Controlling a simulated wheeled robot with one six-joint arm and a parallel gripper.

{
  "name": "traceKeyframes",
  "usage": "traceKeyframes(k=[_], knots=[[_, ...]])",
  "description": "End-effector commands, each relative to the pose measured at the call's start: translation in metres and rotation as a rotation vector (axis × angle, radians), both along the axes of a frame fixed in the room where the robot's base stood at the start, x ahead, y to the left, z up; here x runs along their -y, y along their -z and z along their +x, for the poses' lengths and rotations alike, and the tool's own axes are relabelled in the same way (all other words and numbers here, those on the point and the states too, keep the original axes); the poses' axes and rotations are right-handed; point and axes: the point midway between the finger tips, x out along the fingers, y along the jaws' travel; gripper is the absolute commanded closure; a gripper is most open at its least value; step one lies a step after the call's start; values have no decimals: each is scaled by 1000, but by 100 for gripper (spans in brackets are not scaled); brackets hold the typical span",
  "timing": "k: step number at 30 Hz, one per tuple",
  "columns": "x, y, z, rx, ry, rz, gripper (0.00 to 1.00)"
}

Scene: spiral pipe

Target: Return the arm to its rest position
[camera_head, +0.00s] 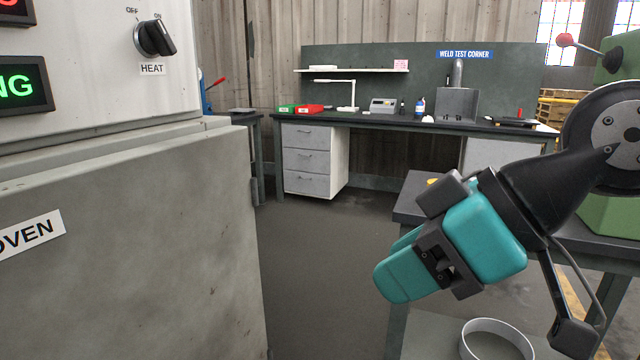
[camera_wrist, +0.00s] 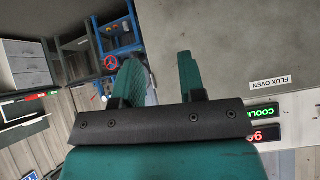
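My gripper (camera_head: 390,262) is at the right of the head view, teal and black, pointing down and to the left. In the wrist view my gripper (camera_wrist: 157,65) shows two teal fingers standing apart with nothing between them. It hangs in free air, to the right of the grey oven and in front of a dark bench. The rest of my arm is mostly out of the head view.
The grey flux oven (camera_head: 130,235) fills the left, with a heat knob (camera_head: 155,37). A grey ring-shaped dish (camera_head: 497,342) sits low below my gripper. A dark bench (camera_head: 410,200) and green machine (camera_head: 612,212) stand right. A long workbench (camera_head: 395,121) stands behind; floor between is clear.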

Motion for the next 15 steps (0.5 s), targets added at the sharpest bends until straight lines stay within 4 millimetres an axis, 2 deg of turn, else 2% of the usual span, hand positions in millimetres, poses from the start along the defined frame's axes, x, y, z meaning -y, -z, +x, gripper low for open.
traceKeyframes(k=[1,3,8,9,15], knots=[[13,21,-10,-105,50,-57,63],[31,47,-26,-245,122,-136,63],[74,92,-69,-537,294,-319,63],[72,66,-65,-520,287,-307,63],[71,14,-65,-515,282,-304,63]])
